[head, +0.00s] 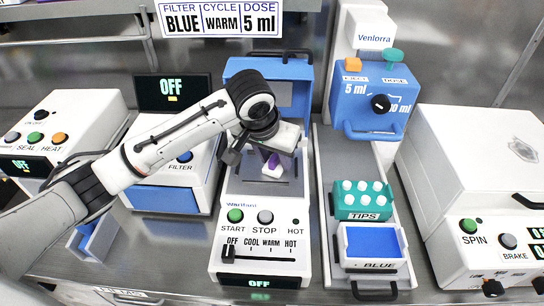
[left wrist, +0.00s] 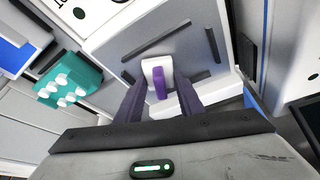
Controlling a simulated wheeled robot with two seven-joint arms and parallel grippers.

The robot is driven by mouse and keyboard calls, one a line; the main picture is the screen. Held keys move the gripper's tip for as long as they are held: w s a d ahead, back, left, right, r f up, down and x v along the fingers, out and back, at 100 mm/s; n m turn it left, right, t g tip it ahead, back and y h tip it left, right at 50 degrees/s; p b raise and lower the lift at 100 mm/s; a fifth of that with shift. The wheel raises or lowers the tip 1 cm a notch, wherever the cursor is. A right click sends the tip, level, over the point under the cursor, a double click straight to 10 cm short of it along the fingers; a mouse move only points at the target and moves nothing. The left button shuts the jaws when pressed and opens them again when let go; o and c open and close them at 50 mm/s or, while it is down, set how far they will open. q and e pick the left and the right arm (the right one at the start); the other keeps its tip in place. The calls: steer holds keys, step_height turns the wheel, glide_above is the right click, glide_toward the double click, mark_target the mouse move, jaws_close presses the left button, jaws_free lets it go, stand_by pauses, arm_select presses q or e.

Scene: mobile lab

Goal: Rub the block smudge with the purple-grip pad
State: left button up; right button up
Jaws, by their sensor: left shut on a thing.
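The purple-grip pad (head: 272,168) is a white pad with a purple grip. It is over the grey block bed of the Warifant unit (head: 232,187). My left gripper (head: 268,157) is shut on its grip, above the bed. In the left wrist view the pad (left wrist: 150,68) shows between the fingers of the left gripper (left wrist: 158,85), over the grey block (left wrist: 185,48) with dark bars around it. I cannot tell whether the pad touches the block. I cannot make out a smudge; the pad and gripper hide part of the surface. My right gripper is not in view.
The Warifant's blue lid (head: 298,95) stands open behind my gripper. To the right are a teal tips rack (head: 362,214), a blue tray (head: 372,241) and a blue dosing unit (head: 370,105). A white spinner (head: 480,170) stands further right, and a filter unit (head: 165,199) left.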

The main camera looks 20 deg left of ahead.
arm_select(q)
steer(key=shift+r, duration=0.1)
steer(key=shift+r, duration=2.9)
steer(key=shift+r, duration=1.55)
steer(key=shift+s+f, duration=0.1)
steer(key=shift+f, duration=0.05)
